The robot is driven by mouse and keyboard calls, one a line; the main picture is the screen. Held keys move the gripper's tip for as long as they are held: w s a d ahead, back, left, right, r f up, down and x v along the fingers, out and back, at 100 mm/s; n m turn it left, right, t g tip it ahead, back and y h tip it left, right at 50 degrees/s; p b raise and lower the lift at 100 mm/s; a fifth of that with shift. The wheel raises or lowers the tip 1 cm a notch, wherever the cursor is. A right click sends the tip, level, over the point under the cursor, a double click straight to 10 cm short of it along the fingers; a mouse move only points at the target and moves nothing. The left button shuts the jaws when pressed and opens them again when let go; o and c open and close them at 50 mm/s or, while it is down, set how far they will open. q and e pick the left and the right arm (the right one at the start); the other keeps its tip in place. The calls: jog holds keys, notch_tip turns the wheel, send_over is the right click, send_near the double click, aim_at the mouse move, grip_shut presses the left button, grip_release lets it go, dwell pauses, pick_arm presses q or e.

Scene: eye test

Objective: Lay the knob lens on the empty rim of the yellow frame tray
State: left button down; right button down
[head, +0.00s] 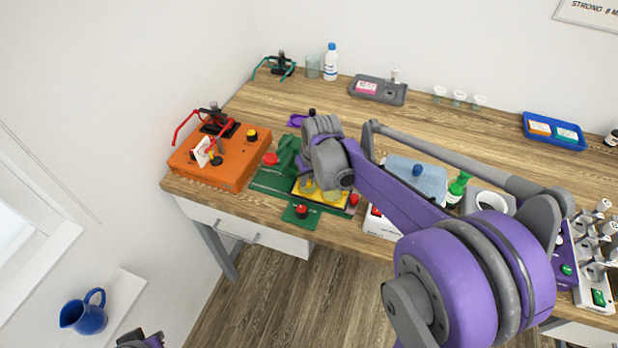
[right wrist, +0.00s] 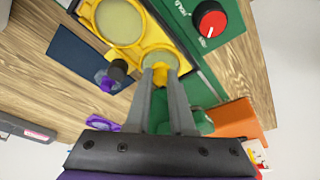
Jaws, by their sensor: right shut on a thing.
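The yellow frame tray (right wrist: 147,43) lies on a green base; it also shows in the head view (head: 342,203). One pale round lens (right wrist: 120,21) fills its larger ring in the right wrist view. My right gripper (right wrist: 161,76) is shut on the yellow knob of the knob lens (right wrist: 160,59), a pale disc at the tray's other ring. I cannot tell whether the disc touches the rim or hangs just above it; the fingers hide part of it. My left gripper (head: 142,341) shows only as a sliver at the bottom edge of the head view; its jaws are not clear.
An orange box (head: 215,160) with a red-handled stand is left of the green base (head: 270,182). A red button (right wrist: 209,19) and a black-knobbed purple piece (right wrist: 108,84) are near the tray. A grey-blue block (head: 415,180) and green bottle (head: 457,188) stand to the right.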

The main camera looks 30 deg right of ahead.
pick_arm(q)
jog(key=shift+s+f, duration=0.1)
jog(key=shift+f, duration=0.15)
pick_arm(e)
jog(key=shift+f, duration=0.3)
jog(key=c, duration=0.7)
grip_release()
jog(key=shift+o, duration=0.3)
jog(key=shift+o, duration=1.3)
jog(key=shift+r+p, duration=1.3)
jog(key=shift+r, duration=1.75)
pick_arm(q)
jog(key=r, duration=0.1)
jog(key=w+r, duration=0.1)
jog(key=r, duration=0.1)
jog(key=w+r, duration=0.1)
jog(key=shift+r, duration=0.15)
jog(key=shift+s, duration=0.1)
pick_arm(e)
jog(key=shift+s, duration=0.1)
